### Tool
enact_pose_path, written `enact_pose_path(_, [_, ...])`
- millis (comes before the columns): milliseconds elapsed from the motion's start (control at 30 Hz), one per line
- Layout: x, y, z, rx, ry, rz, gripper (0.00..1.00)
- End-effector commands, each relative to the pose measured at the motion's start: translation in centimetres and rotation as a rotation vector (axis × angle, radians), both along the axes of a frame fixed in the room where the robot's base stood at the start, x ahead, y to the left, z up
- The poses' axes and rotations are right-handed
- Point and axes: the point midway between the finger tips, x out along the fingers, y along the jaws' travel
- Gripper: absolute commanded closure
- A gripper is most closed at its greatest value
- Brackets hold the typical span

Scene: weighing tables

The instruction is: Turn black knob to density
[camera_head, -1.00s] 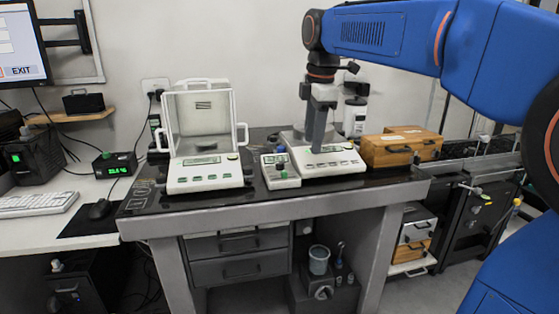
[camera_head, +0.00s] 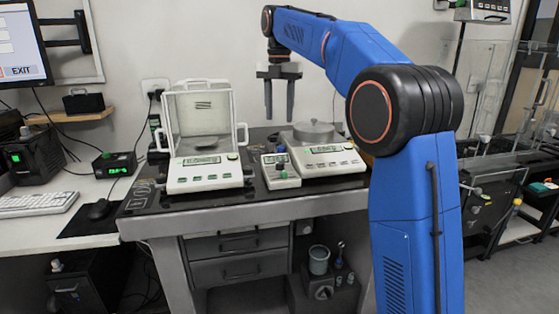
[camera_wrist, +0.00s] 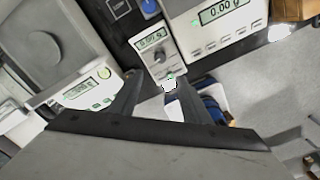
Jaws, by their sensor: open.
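A small white meter (camera_head: 281,172) with a green display stands on the dark table between two balances. It also shows in the wrist view (camera_wrist: 166,68). A small dark knob (camera_wrist: 160,57) appears on its face below the display; its markings are too small to read. My gripper (camera_head: 279,116) points down above and behind the meter, well clear of it, with its fingers apart and nothing between them. In the wrist view my gripper (camera_wrist: 160,77) has its fingers spread below the meter's face.
A balance with a glass draft shield (camera_head: 205,172) stands left of the meter. An open balance with a round pan (camera_head: 328,158) stands close on its right. A keyboard (camera_head: 38,203) and mouse (camera_head: 99,209) are on the white desk at left. My arm blocks the table's right end.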

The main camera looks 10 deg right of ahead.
Motion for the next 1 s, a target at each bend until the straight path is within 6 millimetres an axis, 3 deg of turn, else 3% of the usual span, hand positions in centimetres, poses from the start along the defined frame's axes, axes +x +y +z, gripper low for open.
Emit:
enact_pose_path(700, [-0.1, 0.0, -12.2, 0.0, 0.003, -0.003, 0.57])
enact_pose_path(1000, [-0.1, 0.0, -15.8, 0.0, 0.001, -0.003, 0.57])
